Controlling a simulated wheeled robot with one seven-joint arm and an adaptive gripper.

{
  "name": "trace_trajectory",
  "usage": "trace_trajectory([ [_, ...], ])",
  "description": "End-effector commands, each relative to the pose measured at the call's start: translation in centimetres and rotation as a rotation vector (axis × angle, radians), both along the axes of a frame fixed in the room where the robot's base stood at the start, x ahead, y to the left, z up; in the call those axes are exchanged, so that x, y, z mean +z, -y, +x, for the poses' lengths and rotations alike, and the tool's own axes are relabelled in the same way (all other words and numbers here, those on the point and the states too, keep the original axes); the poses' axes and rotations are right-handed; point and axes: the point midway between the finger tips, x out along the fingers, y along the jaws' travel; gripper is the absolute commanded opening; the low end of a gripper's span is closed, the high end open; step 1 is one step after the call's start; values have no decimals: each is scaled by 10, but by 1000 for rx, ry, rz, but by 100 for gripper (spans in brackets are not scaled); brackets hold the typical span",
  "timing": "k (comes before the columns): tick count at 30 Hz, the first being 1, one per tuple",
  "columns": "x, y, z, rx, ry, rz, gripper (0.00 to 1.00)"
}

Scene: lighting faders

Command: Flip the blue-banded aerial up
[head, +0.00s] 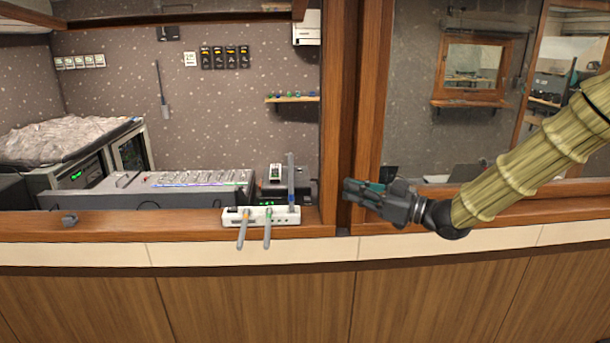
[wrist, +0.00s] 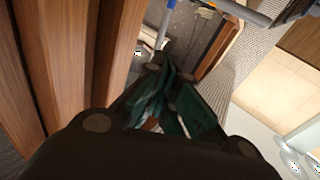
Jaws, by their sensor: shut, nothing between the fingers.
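The white box (head: 262,217) sits on the wooden ledge and carries three grey aerials. The blue-banded aerial (head: 291,178) stands upright at the box's right end. It also shows at the top of the wrist view (wrist: 164,25). The orange-banded aerial (head: 243,233) and the green-banded aerial (head: 268,232) hang down over the ledge's front. My gripper (head: 347,190) is shut and empty, right of the box in front of the wooden post, apart from the aerials. Its teal fingers fill the middle of the wrist view.
The wooden post (head: 353,100) rises right of the box. A fader console (head: 150,190) lies behind the ledge to the left. A small dark object (head: 69,220) sits on the ledge at far left. The space in front of the ledge looks clear.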

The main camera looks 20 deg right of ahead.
Motion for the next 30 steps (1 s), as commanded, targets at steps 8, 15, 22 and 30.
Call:
trace_trajectory([
  [8, 7, -9, 11, 7, 11, 0, 0],
  [15, 8, -28, 33, 7, 9, -1, 0],
  [22, 10, -47, 55, 6, 9, -1, 0],
  [30, 13, -68, 80, 7, 10, -2, 0],
])
